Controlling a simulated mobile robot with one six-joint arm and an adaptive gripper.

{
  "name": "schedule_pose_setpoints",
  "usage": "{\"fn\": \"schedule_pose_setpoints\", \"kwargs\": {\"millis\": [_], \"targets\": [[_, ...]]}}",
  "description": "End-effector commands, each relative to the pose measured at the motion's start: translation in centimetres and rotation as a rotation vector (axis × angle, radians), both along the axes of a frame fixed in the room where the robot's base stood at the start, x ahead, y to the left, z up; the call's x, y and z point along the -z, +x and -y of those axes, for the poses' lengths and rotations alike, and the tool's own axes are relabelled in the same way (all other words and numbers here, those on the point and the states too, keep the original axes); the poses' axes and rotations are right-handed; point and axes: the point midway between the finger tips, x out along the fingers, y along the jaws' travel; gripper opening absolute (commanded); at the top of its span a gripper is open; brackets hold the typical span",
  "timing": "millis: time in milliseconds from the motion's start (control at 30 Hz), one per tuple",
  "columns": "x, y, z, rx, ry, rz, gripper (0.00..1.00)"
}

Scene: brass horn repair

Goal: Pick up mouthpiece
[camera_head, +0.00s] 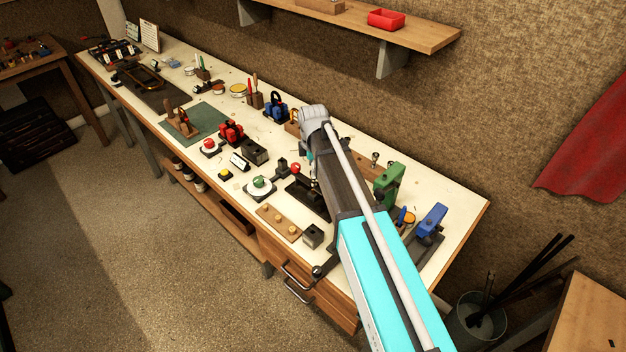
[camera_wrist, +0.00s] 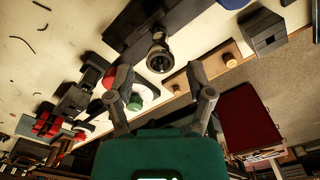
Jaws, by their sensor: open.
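In the wrist view, a small round dark metal piece (camera_wrist: 159,59) with a ring-like end stands at a black fixture (camera_wrist: 122,25). It looks like the mouthpiece, but I cannot be sure. My gripper (camera_wrist: 159,78) is open and empty, with one finger to each side of and below this piece in the picture, apart from it. In the head view, the black fixture (camera_head: 304,198) stands on the bench just left of my arm, and my gripper is hidden. Small silvery pieces (camera_head: 375,158) stand farther back, right of my arm.
A wooden strip with pegs (camera_head: 278,222), a dark box (camera_head: 312,236), a green dome on a white dish (camera_head: 260,187) and a red ball (camera_head: 295,168) crowd the fixture. A green tool (camera_head: 388,182) and a blue tool (camera_head: 433,220) stand right of my arm on the workbench (camera_head: 465,213).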

Motion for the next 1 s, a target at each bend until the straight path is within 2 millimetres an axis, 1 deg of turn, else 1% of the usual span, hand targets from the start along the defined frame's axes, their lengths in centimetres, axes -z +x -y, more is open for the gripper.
{"fn": "schedule_pose_setpoints", "kwargs": {"millis": [33,100,500,667,1000], "targets": [[0.7,0.0,0.1,0.000,0.000,0.000,0.68],[1.2,0.0,0.1,0.000,0.000,0.000,0.68],[4.0,0.0,0.2,-0.001,0.000,0.000,0.68],[4.4,0.0,0.2,-0.001,0.000,0.000,0.68],[4.4,0.0,0.2,-0.002,0.000,0.000,0.68]]}}
